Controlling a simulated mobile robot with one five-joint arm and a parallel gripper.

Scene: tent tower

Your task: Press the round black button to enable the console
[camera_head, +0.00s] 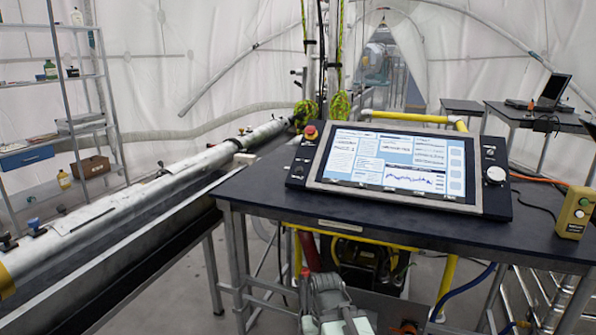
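The console (348,189) is a dark tilted panel with a large lit screen (395,160), on a dark-topped table. A red emergency knob (310,132) sits at its upper left corner. Small dark round controls (297,171) show on the left strip, too small to tell which is the round black button. A pale round dial (495,175) is on the right strip. Grey mechanical parts at the bottom centre look like my arm and gripper (330,290), low in front of the table and apart from the console. The fingertips cannot be made out.
The table (265,195) has a bare left end. A yellow-beige box (576,212) stands at its right end, with cables nearby. A long pale pipe (130,207) runs along the left. Yellow bars (447,285) and equipment are under the table. A laptop (551,92) stands at the back right.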

